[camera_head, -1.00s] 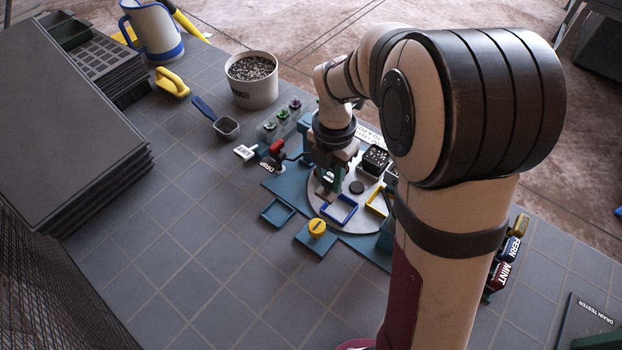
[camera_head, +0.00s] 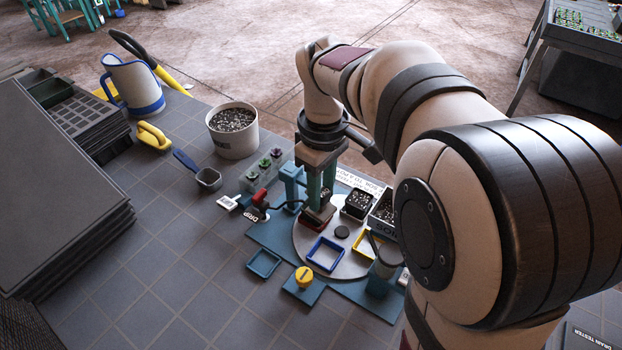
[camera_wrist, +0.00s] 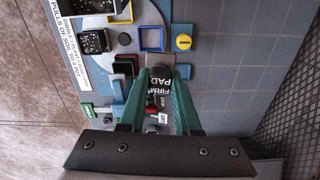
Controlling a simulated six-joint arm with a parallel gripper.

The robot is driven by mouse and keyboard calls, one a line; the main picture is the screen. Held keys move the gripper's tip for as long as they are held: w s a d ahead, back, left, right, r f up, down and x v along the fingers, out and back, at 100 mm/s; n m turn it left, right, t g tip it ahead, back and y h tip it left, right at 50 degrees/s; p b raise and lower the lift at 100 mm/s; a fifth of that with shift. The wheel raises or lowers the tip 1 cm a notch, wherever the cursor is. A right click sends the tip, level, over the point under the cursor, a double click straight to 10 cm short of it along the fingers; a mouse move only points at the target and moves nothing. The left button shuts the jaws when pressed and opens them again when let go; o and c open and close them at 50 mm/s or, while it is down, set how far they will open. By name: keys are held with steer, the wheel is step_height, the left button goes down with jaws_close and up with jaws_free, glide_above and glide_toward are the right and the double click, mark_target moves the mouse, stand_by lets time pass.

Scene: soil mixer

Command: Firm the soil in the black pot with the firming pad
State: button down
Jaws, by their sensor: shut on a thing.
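The black pot (camera_head: 358,204) holds dark, speckled soil and stands on the round grey plate (camera_head: 312,236). It also shows at the upper left in the wrist view (camera_wrist: 92,41).
Blue (camera_head: 325,254) and yellow (camera_head: 367,243) frames lie on the plate. A yellow knob (camera_head: 304,277) stands in front. A teal stand (camera_head: 292,185) is just left of my gripper. A white soil tub (camera_head: 233,130) is farther back. The front-left tiles are clear.

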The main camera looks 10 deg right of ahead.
steer(key=r+m, duration=0.1)
steer(key=m, duration=0.2)
steer(key=shift+w+d+r, duration=0.15)
steer(key=shift+d+r, duration=0.1)
steer(key=shift+r, duration=0.1)
steer(key=shift+w+d+f+n, duration=0.7)
steer(key=shift+w+d+f, duration=1.4)
steer(key=shift+f, duration=0.65)
steer(key=shift+w+d+f+n, duration=0.7)
steer(key=shift+w+d+f, duration=1.4)
steer(key=shift+f, duration=0.7)
steer(key=shift+w+d+f+n, duration=0.7)
steer(key=shift+w+d+f, duration=1.4)
steer(key=shift+f, duration=0.65)
steer(key=shift+s+d+f, duration=0.15)
steer(key=shift+f, duration=0.55)
step_height(320, 180, up, 8)
steer(key=shift+f, duration=0.25)
